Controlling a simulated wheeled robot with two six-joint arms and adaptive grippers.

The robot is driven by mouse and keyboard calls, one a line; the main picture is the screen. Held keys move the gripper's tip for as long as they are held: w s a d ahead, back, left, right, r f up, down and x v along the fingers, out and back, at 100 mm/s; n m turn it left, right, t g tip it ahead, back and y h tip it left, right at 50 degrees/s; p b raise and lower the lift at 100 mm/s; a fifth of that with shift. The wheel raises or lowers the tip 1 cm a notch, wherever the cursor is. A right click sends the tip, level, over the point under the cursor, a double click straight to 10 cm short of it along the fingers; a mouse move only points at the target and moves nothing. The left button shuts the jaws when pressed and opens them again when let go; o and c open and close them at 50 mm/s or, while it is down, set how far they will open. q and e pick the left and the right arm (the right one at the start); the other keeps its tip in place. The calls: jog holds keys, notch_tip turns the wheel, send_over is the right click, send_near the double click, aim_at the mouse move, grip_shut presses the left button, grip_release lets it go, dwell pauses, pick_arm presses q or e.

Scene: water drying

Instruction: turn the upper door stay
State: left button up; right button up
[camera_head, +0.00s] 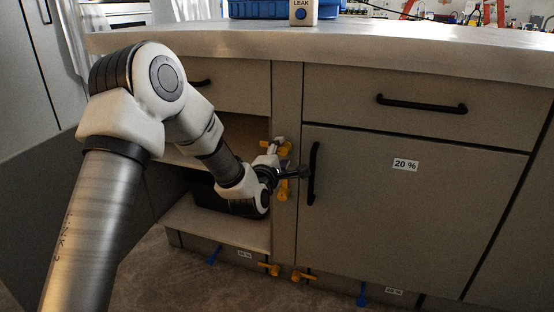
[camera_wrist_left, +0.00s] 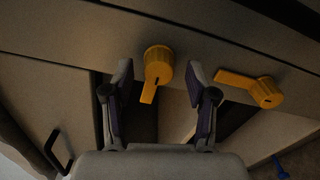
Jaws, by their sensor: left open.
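The upper door stay (camera_head: 285,150) is a yellow turn knob with a short lever, mounted on the post between the open cupboard and the right door. In the left wrist view the upper stay (camera_wrist_left: 158,66) lies beyond and between my fingertips, its lever pointing towards the picture's bottom. My left gripper (camera_head: 288,170) is in front of the post, partly covering the stays; in the wrist view its jaws (camera_wrist_left: 162,85) are open and empty. Contact with the stay cannot be told. A lower yellow stay (camera_wrist_left: 264,93) sits right of the jaws there. My right gripper is not in view.
The left cupboard is open, with a shelf board (camera_head: 225,222) showing. The right door (camera_head: 400,220) is shut, its black handle (camera_head: 314,172) close beside my gripper. More yellow stays (camera_head: 303,276) sit low down. A worktop (camera_head: 350,38) overhangs above.

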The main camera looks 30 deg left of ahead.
pick_arm(q)
jog(key=v, duration=1.1)
jog(key=shift+s, duration=0.3)
jog(key=shift+d, duration=0.15)
